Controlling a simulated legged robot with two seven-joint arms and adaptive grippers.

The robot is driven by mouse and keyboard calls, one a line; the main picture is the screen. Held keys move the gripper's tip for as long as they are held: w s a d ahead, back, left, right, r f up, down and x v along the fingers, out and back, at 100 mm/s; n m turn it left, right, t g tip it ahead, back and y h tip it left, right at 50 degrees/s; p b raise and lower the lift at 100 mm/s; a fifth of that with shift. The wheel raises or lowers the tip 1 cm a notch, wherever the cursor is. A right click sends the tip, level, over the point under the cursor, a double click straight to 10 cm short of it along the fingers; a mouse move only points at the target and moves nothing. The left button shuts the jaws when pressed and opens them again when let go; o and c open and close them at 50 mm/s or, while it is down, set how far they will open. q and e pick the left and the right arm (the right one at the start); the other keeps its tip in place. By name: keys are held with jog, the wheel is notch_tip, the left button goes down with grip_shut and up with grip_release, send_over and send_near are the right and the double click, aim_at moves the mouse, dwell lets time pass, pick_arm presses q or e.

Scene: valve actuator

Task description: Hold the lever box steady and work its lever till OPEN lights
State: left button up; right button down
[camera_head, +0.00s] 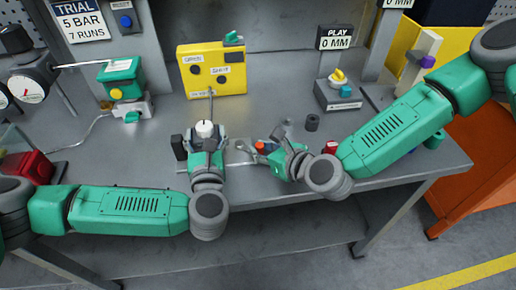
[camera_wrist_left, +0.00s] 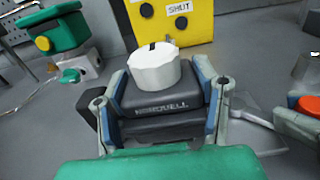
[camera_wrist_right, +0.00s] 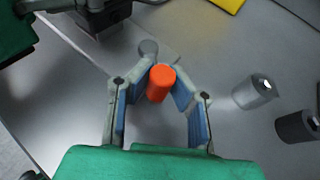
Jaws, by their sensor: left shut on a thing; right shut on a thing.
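The lever box (camera_wrist_left: 158,112) is a dark block with a white round knob (camera_wrist_left: 155,70) on top. My left gripper (camera_head: 206,138) is shut on it, one blue-padded finger on each side. A flat metal lever (camera_wrist_left: 252,118) reaches out on the box's right. An orange cylindrical grip (camera_wrist_right: 160,84) stands between the fingertips of my right gripper (camera_head: 268,150), which is shut on it. It also shows in the left wrist view (camera_wrist_left: 308,106). The yellow panel (camera_head: 213,80) behind carries OPEN and SHUT labels, and both round lamps look dark.
A green unit with a yellow button (camera_head: 122,78) stands back left. A dark box with a yellow knob (camera_head: 338,92) stands back right. A dark cylinder (camera_head: 312,122) stands behind my right gripper. A red block (camera_head: 28,168) sits at far left. The bench's middle right is mostly clear.

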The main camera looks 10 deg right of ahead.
jog(key=shift+d+f, duration=0.1)
jog(key=shift+d, duration=0.05)
jog(key=c, duration=1.4)
grip_release()
notch_tip(320, 180, up, 10)
jog(key=shift+d+r, duration=0.1)
